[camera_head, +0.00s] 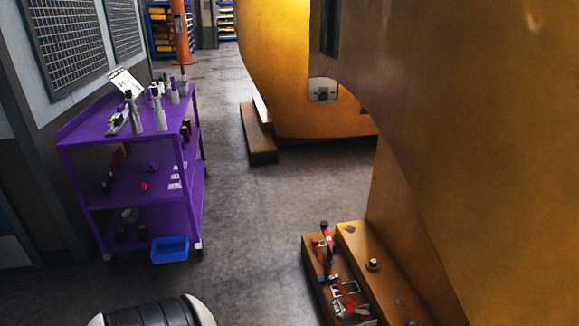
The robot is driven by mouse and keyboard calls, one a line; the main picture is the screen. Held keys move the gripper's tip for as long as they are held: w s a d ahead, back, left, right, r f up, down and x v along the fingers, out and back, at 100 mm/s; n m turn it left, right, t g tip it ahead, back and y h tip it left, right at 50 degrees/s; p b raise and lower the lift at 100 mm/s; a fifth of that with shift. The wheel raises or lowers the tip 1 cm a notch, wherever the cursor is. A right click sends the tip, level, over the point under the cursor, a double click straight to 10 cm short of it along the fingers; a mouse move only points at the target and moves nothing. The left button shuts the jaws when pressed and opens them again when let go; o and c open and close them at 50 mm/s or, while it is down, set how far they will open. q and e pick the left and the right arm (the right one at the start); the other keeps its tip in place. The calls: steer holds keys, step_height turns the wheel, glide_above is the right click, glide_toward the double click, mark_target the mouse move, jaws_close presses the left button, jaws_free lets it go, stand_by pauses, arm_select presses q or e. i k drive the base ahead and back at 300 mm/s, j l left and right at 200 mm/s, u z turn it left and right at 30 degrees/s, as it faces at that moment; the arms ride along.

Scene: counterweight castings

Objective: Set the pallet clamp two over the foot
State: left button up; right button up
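Small red, black and silver hardware that looks like clamps (328,256) lies on a narrow brown block at the lower middle. More red and silver pieces (348,300) lie nearer to me on the same block. I cannot tell which piece is pallet clamp two. A yellow-brown foot (385,270) of the large casting (470,130) sits directly beside this block, with a small dark-topped stud (373,264) standing on it. Neither of my grippers is in view.
A purple cart (130,205) with bottles and small tools stands at the left, with a blue bin (170,249) low at its front. A second yellow casting (300,110) stands farther back, with a brown block (258,135) beside it. Grey floor (245,230) between is clear.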

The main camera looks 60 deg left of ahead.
mark_target(329, 236)
steer(key=u, duration=1.5)
steer(key=i+j+z, duration=0.5)
steer(key=i+j, duration=2.3)
